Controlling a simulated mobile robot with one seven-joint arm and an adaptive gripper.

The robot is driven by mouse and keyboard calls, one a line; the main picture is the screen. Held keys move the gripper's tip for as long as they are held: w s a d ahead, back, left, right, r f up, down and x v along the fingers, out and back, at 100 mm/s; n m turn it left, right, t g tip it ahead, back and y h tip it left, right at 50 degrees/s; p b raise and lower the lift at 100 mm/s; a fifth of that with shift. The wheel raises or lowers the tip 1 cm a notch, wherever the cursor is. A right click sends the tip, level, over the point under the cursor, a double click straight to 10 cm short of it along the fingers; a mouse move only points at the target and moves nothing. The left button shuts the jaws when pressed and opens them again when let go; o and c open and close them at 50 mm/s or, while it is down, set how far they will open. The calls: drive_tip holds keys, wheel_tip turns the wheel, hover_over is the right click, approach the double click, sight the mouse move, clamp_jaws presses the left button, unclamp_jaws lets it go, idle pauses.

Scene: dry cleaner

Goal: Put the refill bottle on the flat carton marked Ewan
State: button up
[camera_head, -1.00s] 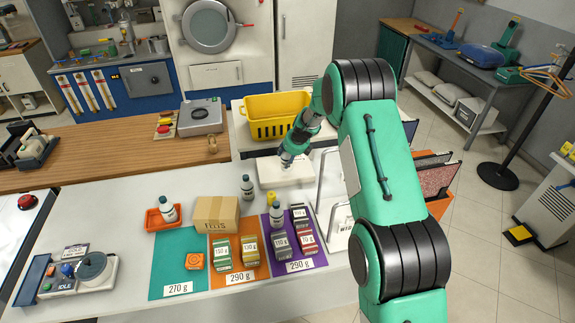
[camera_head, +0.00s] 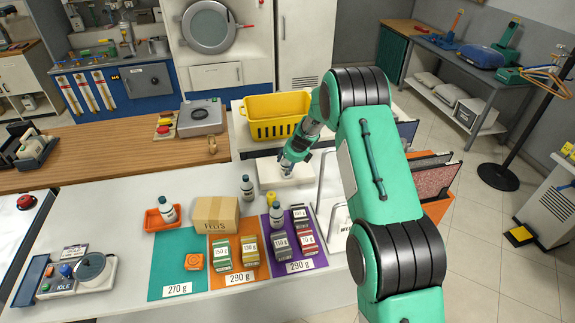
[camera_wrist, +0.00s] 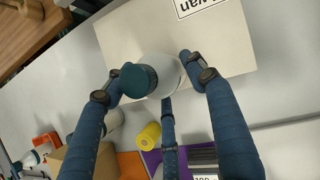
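The flat carton (camera_wrist: 218,35) is a pale slab with a label reading "Ewan" at its edge. It lies on the white counter in the head view (camera_head: 268,180), left of a white wire stand. A white bottle (camera_wrist: 171,70) with a dark teal cap, which I take for the refill bottle, is in my gripper (camera_wrist: 155,78), over the carton. My fingers close around its sides, with a third finger below it in the picture. Whether its base touches the carton is hidden. In the head view my gripper (camera_head: 287,166) is low over the carton.
Other capped bottles stand in an orange tray (camera_head: 153,222), behind the orange mat (camera_head: 240,270) and on the purple mat (camera_head: 310,255). A yellow basket (camera_head: 272,118) stands behind the carton.

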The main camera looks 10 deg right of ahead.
drive_tip(key=shift+o, duration=0.4)
drive_tip(key=shift+r, duration=0.1)
drive_tip(key=p+v, duration=0.1)
drive_tip(key=v, duration=1.1)
idle(0.5)
drive_tip(key=s+a+r+n, duration=0.2)
drive_tip(key=s+r+n, duration=0.6)
drive_tip(key=s+r, duration=0.55)
drive_tip(key=s+a+r+n, duration=0.3)
drive_tip(key=s+r+n, duration=0.5)
drive_tip(key=s+r, duration=0.55)
drive_tip(key=s+r+n, duration=0.2)
drive_tip(key=s+n, duration=0.6)
drive_tip(key=s, duration=0.8)
drive_tip(key=s+d+r+n+h, duration=0.1)
drive_tip(key=s+n, duration=0.7)
drive_tip(key=s, duration=0.8)
drive_tip(key=shift+d+r+h, duration=0.25)
drive_tip(key=shift+r+h, duration=0.05)
drive_tip(key=shift+r, duration=0.6)
